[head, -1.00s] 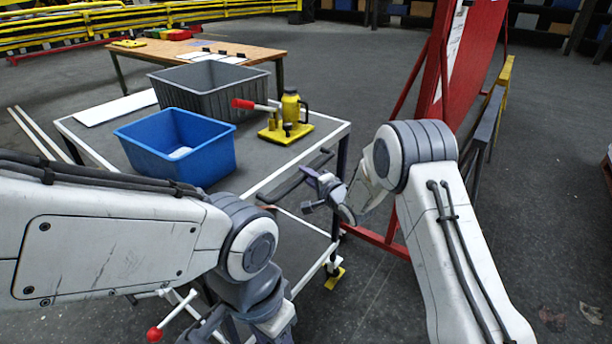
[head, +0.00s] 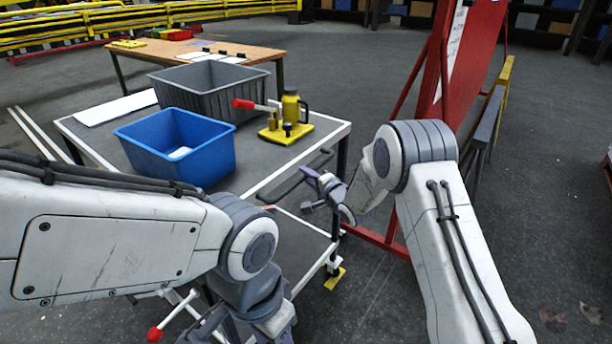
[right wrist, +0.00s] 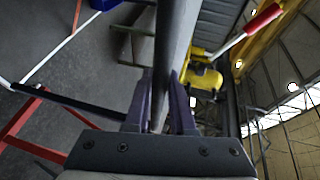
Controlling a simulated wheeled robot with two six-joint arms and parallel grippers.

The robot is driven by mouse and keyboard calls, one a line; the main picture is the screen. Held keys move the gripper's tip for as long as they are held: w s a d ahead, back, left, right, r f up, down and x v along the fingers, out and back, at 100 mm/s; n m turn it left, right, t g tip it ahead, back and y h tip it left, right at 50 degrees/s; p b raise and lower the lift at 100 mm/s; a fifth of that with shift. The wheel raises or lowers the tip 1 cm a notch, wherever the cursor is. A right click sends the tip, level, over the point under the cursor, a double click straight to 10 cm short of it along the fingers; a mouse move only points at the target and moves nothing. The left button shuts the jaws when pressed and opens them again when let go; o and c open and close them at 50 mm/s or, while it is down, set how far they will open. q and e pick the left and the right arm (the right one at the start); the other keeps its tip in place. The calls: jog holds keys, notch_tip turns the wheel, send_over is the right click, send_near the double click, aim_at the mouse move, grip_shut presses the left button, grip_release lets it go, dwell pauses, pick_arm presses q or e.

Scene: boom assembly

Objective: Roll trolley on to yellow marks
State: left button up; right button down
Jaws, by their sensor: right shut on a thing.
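The trolley (head: 282,165) has a dark grey top in a white frame, with a lower shelf and a dark handle bar (head: 284,190) on its near right side. My right gripper (head: 312,180) is shut on this bar. In the right wrist view, the purple fingers (right wrist: 160,105) sit on both sides of the bar (right wrist: 172,45). A yellow patch (head: 335,279) shows on the floor by the trolley's near right wheel; I cannot tell whether the wheel is on it. My left arm reaches down at bottom centre, and its finger state is unclear.
A blue bin (head: 190,165), a grey bin (head: 215,105) and a yellow pump with red-handled lever (head: 285,130) stand on the trolley. A red frame and panel (head: 470,60) stand close on the right. A wooden table (head: 235,55) is behind. Open floor lies far right.

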jog(key=shift+w+a, duration=0.2)
jog(key=shift+w, duration=0.15)
jog(key=shift+w+a, duration=0.15)
jog(key=shift+a, duration=0.35)
jog(key=c, duration=1.1)
grip_release()
jog(key=shift+f, duration=0.1)
jog(key=o, duration=0.3)
jog(key=shift+d, duration=0.15)
jog(key=shift+o, duration=0.2)
jog(key=shift+d, duration=0.1)
jog(key=shift+s, duration=0.2)
